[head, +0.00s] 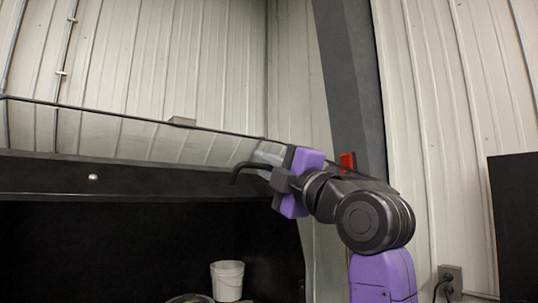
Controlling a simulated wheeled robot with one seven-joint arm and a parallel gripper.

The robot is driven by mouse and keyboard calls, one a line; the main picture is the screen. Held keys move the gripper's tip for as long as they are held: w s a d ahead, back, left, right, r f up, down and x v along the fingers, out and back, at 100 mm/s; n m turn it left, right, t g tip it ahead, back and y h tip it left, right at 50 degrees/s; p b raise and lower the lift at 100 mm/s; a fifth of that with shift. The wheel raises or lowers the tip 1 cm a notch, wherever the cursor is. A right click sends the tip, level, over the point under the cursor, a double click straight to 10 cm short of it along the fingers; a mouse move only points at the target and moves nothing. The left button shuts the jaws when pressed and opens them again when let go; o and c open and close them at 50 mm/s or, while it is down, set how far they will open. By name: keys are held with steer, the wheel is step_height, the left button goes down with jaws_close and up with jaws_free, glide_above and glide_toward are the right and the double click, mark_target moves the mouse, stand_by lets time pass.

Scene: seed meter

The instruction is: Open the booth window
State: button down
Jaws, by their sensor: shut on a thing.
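The booth window (130,138) is a clear pane across the left of the head view. Its thin dark top edge slopes down to the right and carries a small grey tab (182,121). A dark horizontal bar (40,177) with a small round light knob (93,177) runs below the pane. A thin black bent handle (243,167) sticks out to the left of my gripper (272,178). My gripper is at the right end of the bar and appears shut on this handle. The fingertips are dark against the bar, so the exact contact is hard to see.
Below the bar is the dark booth interior, with a white bucket (227,281) and a round flat object (190,298) inside. A grey post (352,75) with a red item (347,160) stands behind my arm. A black panel (515,225) is at far right.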

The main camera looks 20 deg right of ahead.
steer(key=shift+w+a+f, duration=0.1)
steer(key=shift+w+f, duration=0.2)
steer(key=shift+f, duration=0.6)
steer(key=shift+r, duration=0.1)
steer(key=c, duration=1.8)
jaws_free()
steer(key=shift+o, duration=0.2)
steer(key=shift+s, duration=0.15)
steer(key=b+v, duration=0.2)
steer(key=v, duration=0.5)
steer(key=shift+s+b, duration=0.3)
steer(key=shift+b, duration=0.1)
